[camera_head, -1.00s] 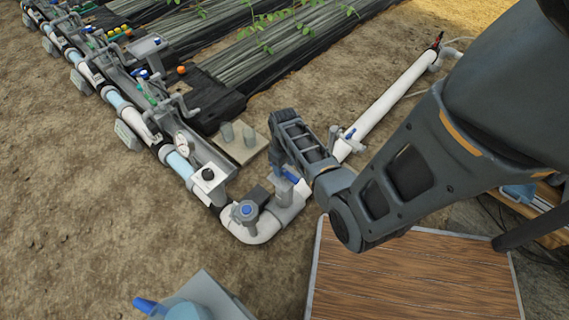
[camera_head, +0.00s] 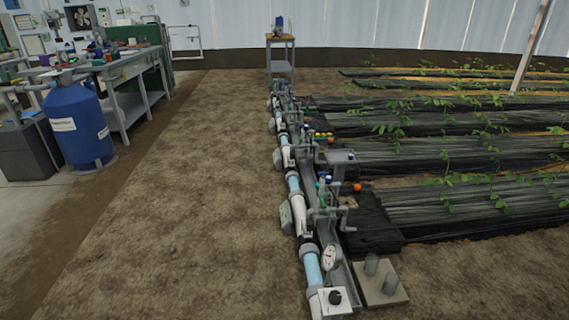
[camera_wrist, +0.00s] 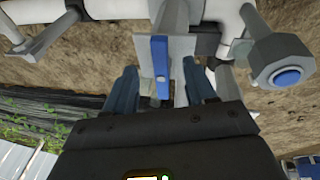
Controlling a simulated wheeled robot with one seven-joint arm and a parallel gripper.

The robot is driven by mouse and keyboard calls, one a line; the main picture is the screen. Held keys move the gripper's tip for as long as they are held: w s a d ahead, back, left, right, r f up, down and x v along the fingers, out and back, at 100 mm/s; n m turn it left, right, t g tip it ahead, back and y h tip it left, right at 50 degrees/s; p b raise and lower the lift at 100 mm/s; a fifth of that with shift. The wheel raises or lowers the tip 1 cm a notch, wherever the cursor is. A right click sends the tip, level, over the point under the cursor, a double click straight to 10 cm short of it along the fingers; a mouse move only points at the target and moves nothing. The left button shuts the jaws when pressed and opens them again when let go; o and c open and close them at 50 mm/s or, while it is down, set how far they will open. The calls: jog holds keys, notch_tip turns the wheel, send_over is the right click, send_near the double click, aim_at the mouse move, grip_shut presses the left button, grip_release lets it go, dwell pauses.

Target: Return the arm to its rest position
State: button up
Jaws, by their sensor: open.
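My gripper (camera_wrist: 158,88) shows only in the wrist view, with its two blue-grey fingers apart and its dark body across the bottom. A grey valve with an upright blue handle (camera_wrist: 160,62) lies ahead of the fingers, in line with the gap. I cannot tell whether any finger touches it. A grey fitting with a blue cap (camera_wrist: 287,78) is to the right. My arm and gripper are out of the head view.
In the head view, the skid's pipe line with a round gauge (camera_head: 329,257) runs away from me. A slab (camera_head: 380,285) with two grey cylinders is beside it. Planted beds (camera_head: 450,155) lie right; a blue tank (camera_head: 77,130) stands left. Bare soil (camera_head: 200,190) between is clear.

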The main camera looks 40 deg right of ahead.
jog(key=s+a+r+n+t+y, duration=0.15)
jog(key=a+r+t, duration=0.25)
jog(key=a+r, duration=0.55)
jog(key=s+a+r+n+t, duration=0.2)
jog(key=a+r+t, duration=0.2)
jog(key=a+r, duration=0.5)
jog(key=s+a+r+n+t, duration=0.2)
jog(key=a+r+t, duration=0.2)
jog(key=a+r, duration=0.45)
notch_tip(320, 180, up, 24)
jog(key=s+a+t+y+p, duration=0.1)
jog(key=a+p, duration=0.1)
jog(key=p, duration=1.1)
jog(key=shift+s+a+r+m+y, duration=0.15)
jog(key=shift+s+m+y, duration=0.1)
jog(key=shift+m+y, duration=0.1)
